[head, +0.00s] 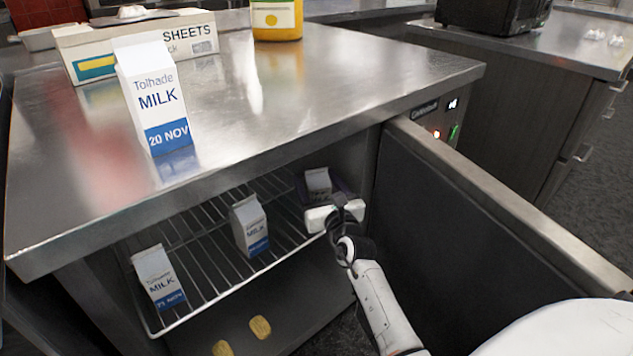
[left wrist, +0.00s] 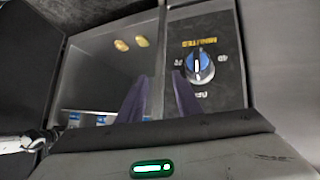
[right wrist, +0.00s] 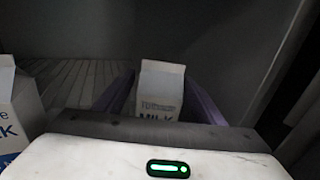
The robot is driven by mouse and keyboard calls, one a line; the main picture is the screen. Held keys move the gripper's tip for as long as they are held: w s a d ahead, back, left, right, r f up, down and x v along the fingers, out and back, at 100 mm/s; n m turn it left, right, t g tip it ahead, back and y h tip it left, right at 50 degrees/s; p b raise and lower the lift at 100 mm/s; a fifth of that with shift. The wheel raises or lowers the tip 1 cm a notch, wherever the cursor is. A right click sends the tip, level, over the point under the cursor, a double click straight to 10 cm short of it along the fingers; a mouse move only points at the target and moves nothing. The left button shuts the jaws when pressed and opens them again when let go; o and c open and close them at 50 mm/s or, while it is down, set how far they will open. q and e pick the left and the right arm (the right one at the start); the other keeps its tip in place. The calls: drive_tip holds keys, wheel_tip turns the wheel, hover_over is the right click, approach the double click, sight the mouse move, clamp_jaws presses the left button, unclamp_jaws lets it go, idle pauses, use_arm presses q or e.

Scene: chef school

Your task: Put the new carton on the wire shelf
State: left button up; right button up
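A white and blue milk carton (head: 155,95), dated 20 NOV, stands upright on the steel counter. Below it, the wire shelf (head: 205,270) in the open cabinet bears a carton (head: 158,277) at front left and another (head: 249,226) in the middle. A third carton (head: 318,182) is upright at the back right. My right gripper (head: 324,190) has its purple fingers on either side of this third carton; the right wrist view shows the carton (right wrist: 161,92) between them, its lower part hidden. I cannot tell if they press on it. My left gripper (left wrist: 160,75) has its fingers apart, facing the cabinet's front edge.
The cabinet door (head: 470,220) stands open at the right, beside my right arm. A SHEETS box (head: 195,40) and a yellow container (head: 277,18) are at the counter's back. Yellow pieces (head: 260,327) lie below the shelf. A blue dial (left wrist: 198,64) shows close to my left gripper.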

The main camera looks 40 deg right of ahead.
drive_tip(key=shift+r, duration=0.2)
drive_tip(key=shift+s+a+p, duration=0.1)
drive_tip(key=shift+s+p, duration=0.3)
drive_tip(key=s+a+f+m+g+p, duration=0.1)
drive_tip(key=s+a+m+p, duration=0.15)
drive_tip(key=s+m, duration=0.45)
drive_tip(key=s+a+f+m+p, duration=0.15)
drive_tip(key=s+a+m, duration=0.3)
drive_tip(key=s, duration=0.45)
use_arm(q)
drive_tip(key=shift+s+a+r+g+p, duration=0.15)
drive_tip(key=shift+a+r, duration=0.1)
drive_tip(key=shift+r, duration=0.25)
drive_tip(key=shift+s+a+r+g+p, duration=0.15)
drive_tip(key=shift+a+r, duration=0.1)
drive_tip(key=shift+r, duration=0.2)
use_arm(e)
drive_tip(key=s+a+f+m+g+y, duration=0.3)
drive_tip(key=s+a+f+m+y, duration=0.1)
drive_tip(key=s+a+m, duration=0.4)
drive_tip(key=s+a+f+m+g+y, duration=0.4)
drive_tip(key=s+a+f+m, duration=0.3)
drive_tip(key=a+m, duration=0.4)
drive_tip(key=shift+s+a+y, duration=0.25)
drive_tip(key=shift+s+y, duration=0.15)
drive_tip(key=shift+s, duration=0.2)
